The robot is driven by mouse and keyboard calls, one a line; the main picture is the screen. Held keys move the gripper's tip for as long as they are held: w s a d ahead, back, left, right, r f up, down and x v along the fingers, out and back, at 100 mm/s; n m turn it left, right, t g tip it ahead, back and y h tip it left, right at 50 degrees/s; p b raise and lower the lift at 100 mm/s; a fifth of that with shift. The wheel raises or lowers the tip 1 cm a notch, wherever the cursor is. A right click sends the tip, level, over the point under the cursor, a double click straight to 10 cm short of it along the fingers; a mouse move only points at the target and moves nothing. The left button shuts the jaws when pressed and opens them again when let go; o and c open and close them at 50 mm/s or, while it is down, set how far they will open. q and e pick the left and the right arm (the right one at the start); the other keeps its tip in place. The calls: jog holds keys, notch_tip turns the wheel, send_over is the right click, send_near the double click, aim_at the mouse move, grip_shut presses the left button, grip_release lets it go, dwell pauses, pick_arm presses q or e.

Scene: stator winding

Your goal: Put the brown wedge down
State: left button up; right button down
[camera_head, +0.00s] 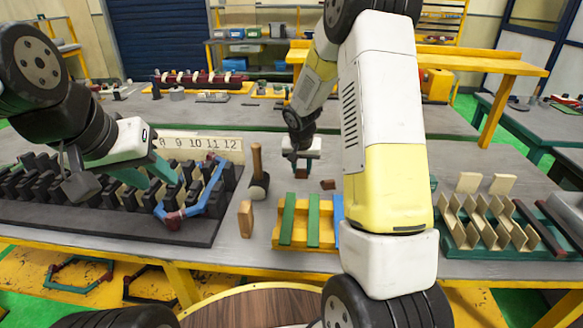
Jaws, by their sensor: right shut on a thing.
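My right gripper (300,168) is at the far middle part of the table, pointing down. It is shut on a small brown wedge (301,174), low over or touching the grey tabletop; I cannot tell which. Another small brown piece (328,184) lies on the table just to its right. My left gripper (165,172) is at the left, with its teal fingers over the black slotted stator (115,195). Whether its fingers are open or shut is unclear.
A mallet (258,180) and a tan block (246,218) stand left of a yellow tray (290,238) with green strips. A blue and red coil (205,200) lies at the stator's right end. A teal rack (490,235) with cream pieces is at the right.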

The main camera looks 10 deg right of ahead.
aim_at(302, 173)
jog(key=shift+f, duration=1.85)
jog(key=shift+f, duration=0.2)
jog(key=c, duration=1.1)
grip_release()
jog(key=shift+o, duration=0.2)
